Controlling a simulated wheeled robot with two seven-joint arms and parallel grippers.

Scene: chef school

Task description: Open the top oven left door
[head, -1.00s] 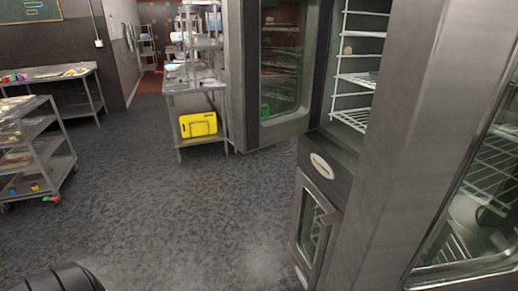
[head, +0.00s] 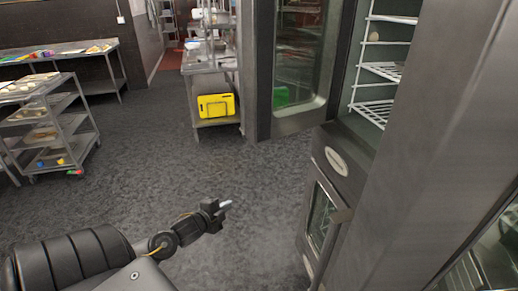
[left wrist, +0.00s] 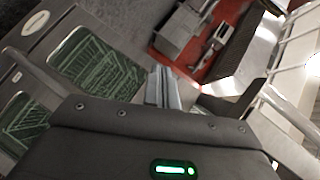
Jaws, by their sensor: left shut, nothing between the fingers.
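The top oven's left door (head: 300,62), a steel frame with a tall glass pane, stands swung open in the head view. Wire racks (head: 378,108) show in the open cavity to its right. My left gripper (head: 226,204) is low over the floor, left of the oven and well apart from the door. Its fingers are together and empty; they also show in the left wrist view (left wrist: 163,88). My right gripper is not in view.
The lower oven door (head: 322,218) has a bar handle (head: 331,243) and looks shut. A large steel panel (head: 440,140) stands close at the right. A steel table (head: 208,62) with a yellow item (head: 213,106) and a trolley (head: 45,125) stand left. Floor between is clear.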

